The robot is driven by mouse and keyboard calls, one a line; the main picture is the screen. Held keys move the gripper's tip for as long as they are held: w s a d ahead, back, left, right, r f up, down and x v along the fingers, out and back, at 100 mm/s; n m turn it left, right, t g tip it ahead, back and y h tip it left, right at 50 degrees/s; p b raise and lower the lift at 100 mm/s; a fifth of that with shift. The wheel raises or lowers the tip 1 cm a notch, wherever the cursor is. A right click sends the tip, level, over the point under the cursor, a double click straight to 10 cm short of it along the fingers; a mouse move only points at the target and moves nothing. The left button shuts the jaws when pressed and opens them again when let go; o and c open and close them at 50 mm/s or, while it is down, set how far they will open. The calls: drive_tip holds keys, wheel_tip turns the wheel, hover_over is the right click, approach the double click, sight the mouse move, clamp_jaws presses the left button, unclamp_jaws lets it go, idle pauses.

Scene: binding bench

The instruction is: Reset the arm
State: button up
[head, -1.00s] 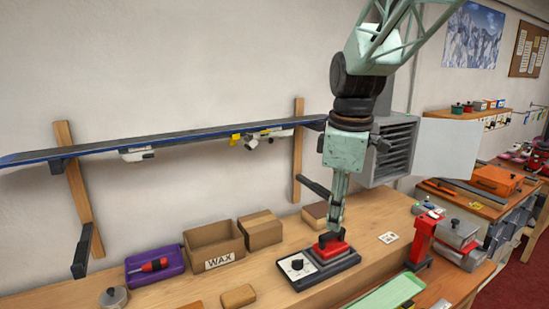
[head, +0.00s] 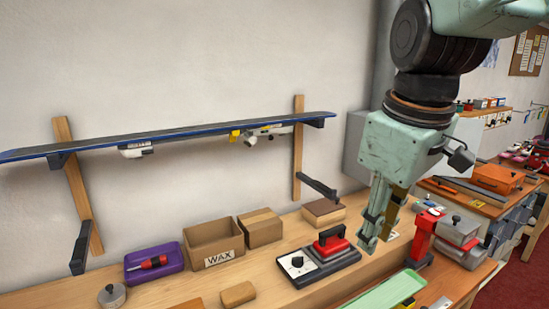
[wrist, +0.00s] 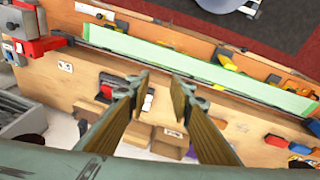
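My gripper (head: 376,243) hangs pointing down over the right part of the bench, in front of the wall and apart from everything around it. In the wrist view its two fingers (wrist: 161,80) are spread with a clear gap and nothing between them. The red iron (head: 330,245) with a black handle sits on its dark base with a white dial panel (head: 297,265), to the left of my gripper. My gripper does not touch it.
A red post-like tool (head: 422,238) stands close to the right of my gripper. Bench between iron and tray is clear.

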drive_tip(key=s+d+f+m, duration=0.1)
drive_tip(key=s+m, duration=0.2)
drive_tip(key=s, duration=0.6)
drive_tip(key=s+d+f+m+t+b, duration=0.1)
drive_tip(key=s+m, duration=0.3)
drive_tip(key=s, duration=0.6)
drive_tip(key=shift+d+f+m, duration=0.2)
drive_tip(key=shift+f+m, duration=0.1)
drive_tip(key=shift+f, duration=0.05)
